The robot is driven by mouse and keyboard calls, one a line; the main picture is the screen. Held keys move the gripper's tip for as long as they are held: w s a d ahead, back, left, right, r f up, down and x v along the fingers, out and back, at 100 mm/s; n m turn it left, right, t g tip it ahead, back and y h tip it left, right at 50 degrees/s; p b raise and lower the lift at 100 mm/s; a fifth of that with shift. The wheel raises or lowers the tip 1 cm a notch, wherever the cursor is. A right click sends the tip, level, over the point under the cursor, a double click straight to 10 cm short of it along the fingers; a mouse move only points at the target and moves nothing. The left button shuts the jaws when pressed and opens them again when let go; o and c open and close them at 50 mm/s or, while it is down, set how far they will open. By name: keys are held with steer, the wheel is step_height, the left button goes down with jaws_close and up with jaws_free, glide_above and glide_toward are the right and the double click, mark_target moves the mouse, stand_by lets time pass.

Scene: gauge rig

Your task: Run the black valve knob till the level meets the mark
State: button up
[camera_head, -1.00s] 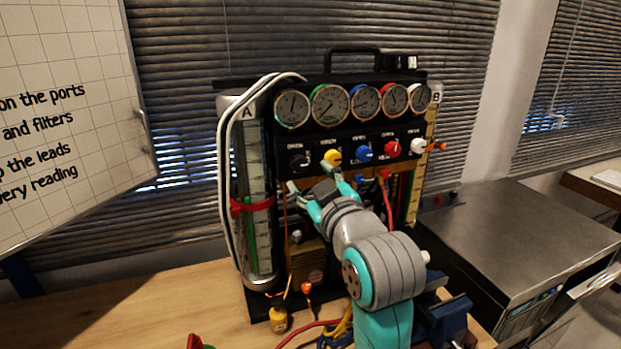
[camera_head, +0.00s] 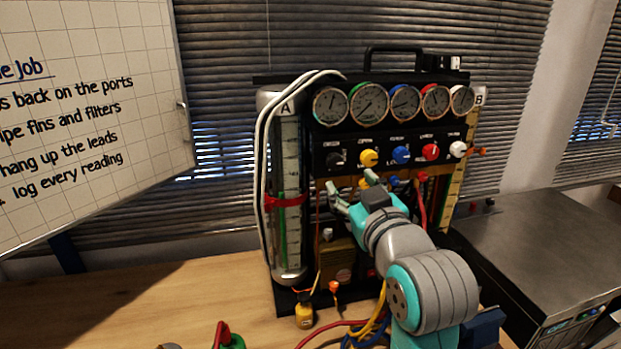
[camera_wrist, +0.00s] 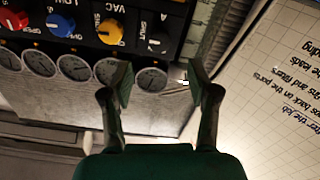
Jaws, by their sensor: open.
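The black valve knob (camera_head: 335,159) is at the left end of the knob row on the rig's panel. It also shows in the wrist view (camera_wrist: 158,42), which is upside down, between and beyond my fingertips. My gripper (camera_head: 352,186) is open and empty, just below the knob row, its fingers apart from the black knob. In the wrist view my gripper (camera_wrist: 160,78) has both fingers spread. Sight tube A (camera_head: 290,165) stands at the rig's left with a red band (camera_head: 284,201) around it. A green column (camera_head: 283,235) shows inside; its exact top is unclear.
Yellow (camera_head: 369,158), blue (camera_head: 401,155), red (camera_head: 431,152) and white (camera_head: 458,149) knobs sit beside the black one, under several dials. White hoses (camera_head: 262,165) run by tube A. The bench's left is mostly clear.

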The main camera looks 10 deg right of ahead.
mark_target(336, 165)
steer(key=shift+m, duration=0.5)
steer(key=w, duration=1)
jaws_close()
